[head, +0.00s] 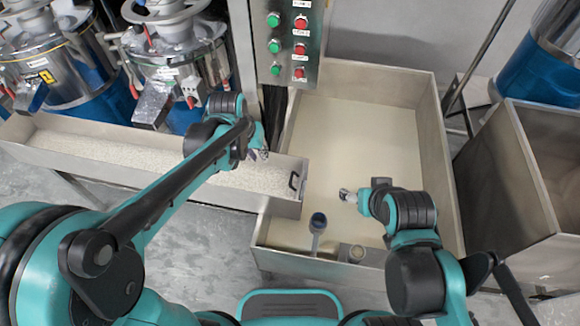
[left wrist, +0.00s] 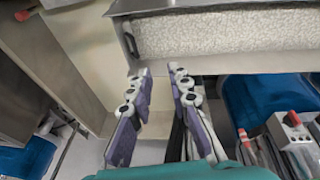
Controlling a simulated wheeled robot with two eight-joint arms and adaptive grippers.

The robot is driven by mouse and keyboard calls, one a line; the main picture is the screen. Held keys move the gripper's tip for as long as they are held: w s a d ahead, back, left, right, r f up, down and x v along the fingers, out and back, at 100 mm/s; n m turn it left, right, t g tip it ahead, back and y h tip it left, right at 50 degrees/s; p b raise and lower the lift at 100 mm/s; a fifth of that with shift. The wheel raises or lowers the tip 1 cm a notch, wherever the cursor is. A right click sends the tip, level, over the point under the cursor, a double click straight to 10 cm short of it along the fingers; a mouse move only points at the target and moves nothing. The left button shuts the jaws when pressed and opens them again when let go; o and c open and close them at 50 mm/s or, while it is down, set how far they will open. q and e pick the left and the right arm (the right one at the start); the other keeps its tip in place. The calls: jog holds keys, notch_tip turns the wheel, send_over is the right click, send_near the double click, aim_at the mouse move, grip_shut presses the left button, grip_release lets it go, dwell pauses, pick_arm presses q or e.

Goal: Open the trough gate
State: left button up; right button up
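The long metal trough (head: 225,191) runs across the left of the head view and holds pale granules. Its gate (head: 288,192) is the right end, with a black handle (head: 293,181), and looks closed. In the left wrist view the trough (left wrist: 215,12) is at the top, and the black handle (left wrist: 131,44) is just beyond the fingertips. My left gripper (head: 258,155) is over the trough, left of the handle and apart from it; its fingers (left wrist: 158,72) are spread and empty. My right gripper (head: 347,195) is over the large bin; its opening is too small to tell.
A button panel (head: 288,45) and metal grinders (head: 178,50) stand behind the trough. A tall metal bin (head: 515,190) stands at right.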

pick_arm(q)
jog(key=w+d+f+g+p, duration=0.2)
jog(key=w+d+f, duration=0.2)
jog(key=d, duration=0.1)
jog(key=m+g+p, duration=0.1)
jog(key=p, duration=0.1)
send_near(292, 176)
jog(key=shift+h, duration=0.3)
jog(key=f, duration=0.2)
jog(key=f+b, duration=0.1)
jog(key=f, duration=0.2)
jog(key=d+f+b, duration=0.1)
jog(key=f, duration=0.2)
jog(key=shift+r, duration=0.1)
jog(key=shift+a, duration=0.1)
grip_shut()
